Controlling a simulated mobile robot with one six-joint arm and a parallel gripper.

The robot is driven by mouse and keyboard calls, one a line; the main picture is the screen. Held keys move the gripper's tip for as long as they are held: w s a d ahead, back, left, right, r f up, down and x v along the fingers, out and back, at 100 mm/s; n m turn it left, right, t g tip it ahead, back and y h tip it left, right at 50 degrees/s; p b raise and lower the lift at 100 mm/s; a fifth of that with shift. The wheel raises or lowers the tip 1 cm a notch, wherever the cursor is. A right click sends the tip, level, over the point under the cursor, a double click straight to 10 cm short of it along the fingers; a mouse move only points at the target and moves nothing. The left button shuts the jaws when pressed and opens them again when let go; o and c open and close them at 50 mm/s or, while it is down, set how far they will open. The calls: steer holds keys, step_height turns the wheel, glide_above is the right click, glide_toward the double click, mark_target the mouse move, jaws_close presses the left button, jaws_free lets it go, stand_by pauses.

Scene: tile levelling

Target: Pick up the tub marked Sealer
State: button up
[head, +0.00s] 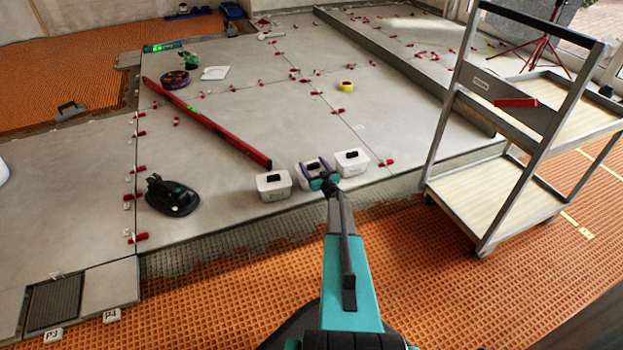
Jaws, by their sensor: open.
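Three white tubs with dark grips on their lids stand in a row near the front edge of the tiled floor. They are the left tub (273,187), the middle tub (302,181) and the right tub (352,163). Their markings are too small to read, so I cannot tell which is Sealer. My gripper (317,168) is open at the middle tub, with its fingers over the lid. It hides much of that tub. I cannot tell whether the fingers touch it.
A black suction-cup tool (172,196) lies left of the tubs. A long red level (205,122) runs diagonally behind them. A grey trolley (480,185) stands at the right. Red levelling clips (387,162) dot the tile joints. Orange matting (230,305) lies in front.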

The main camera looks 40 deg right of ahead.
stand_by(0.5)
jaws_close()
steer(key=shift+r, duration=0.1)
